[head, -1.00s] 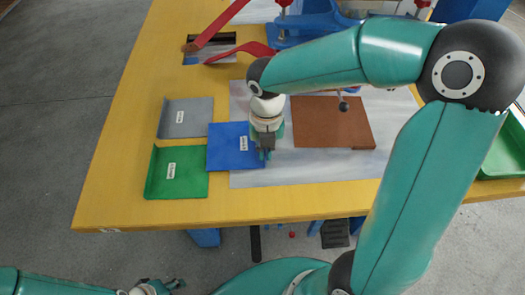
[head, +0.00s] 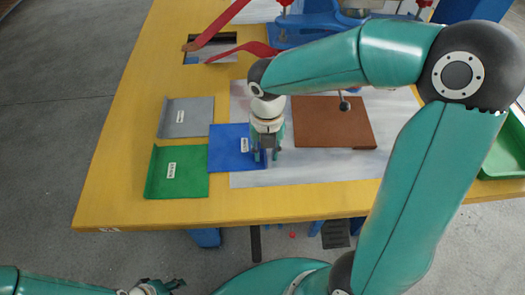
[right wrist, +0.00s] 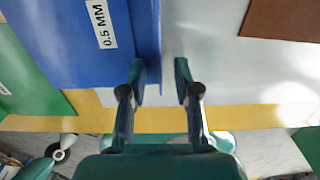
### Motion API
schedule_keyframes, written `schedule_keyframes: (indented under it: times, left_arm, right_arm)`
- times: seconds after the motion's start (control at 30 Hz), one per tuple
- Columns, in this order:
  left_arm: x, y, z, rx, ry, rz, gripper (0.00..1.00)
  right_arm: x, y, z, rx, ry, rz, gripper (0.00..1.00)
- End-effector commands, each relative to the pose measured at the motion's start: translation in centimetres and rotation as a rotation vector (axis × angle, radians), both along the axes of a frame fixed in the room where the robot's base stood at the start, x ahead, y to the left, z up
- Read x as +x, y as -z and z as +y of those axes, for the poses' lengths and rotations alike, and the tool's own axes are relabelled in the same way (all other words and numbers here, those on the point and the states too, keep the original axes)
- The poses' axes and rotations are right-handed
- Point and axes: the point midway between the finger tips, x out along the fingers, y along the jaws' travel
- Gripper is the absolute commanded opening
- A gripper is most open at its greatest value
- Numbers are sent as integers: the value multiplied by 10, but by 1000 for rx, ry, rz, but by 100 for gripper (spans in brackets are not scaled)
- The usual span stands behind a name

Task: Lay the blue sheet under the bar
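The blue sheet (head: 228,150) lies flat at the middle of the yellow table, with a white label and a raised lip along its right edge. In the right wrist view the sheet (right wrist: 60,40) is at the left, its label reading 0.5 MM. My right gripper (head: 266,156) is over its right edge; in its wrist view the gripper (right wrist: 161,82) has its fingers apart, with the lip near the left finger. Contact is unclear. My left gripper (head: 160,287) is at the bottom left, away from the table. A blue machine (head: 300,30) stands at the back; which part is the bar is unclear.
A green sheet (head: 180,182) and a grey sheet (head: 175,124) lie left of the blue one. A brown sheet (head: 325,115) lies right on a pale mat (head: 300,168). Red handles (head: 245,50) reach over the table's back. A green tray (head: 505,150) is at far right.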

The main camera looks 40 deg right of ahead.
Motion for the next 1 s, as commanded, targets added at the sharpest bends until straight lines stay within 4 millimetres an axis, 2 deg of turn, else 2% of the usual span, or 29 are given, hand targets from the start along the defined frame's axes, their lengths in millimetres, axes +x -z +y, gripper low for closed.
schedule_keyframes:
  times: [0.17,0.4,0.6,0.8,1.0]
  left_arm:
    - [0,-9,0,0,0,0,40]
    - [0,-20,0,0,0,0,40]
    - [0,-26,0,0,0,0,40]
    - [0,-29,0,0,0,0,40]
    - [0,-29,0,0,0,0,40]
  right_arm:
    - [1,-24,0,0,0,-6,31]
    - [1,-74,0,1,0,-6,31]
    - [1,-109,0,0,-1,-4,31]
    - [0,-124,0,0,-1,-1,31]
    - [0,-126,0,0,-2,0,31]
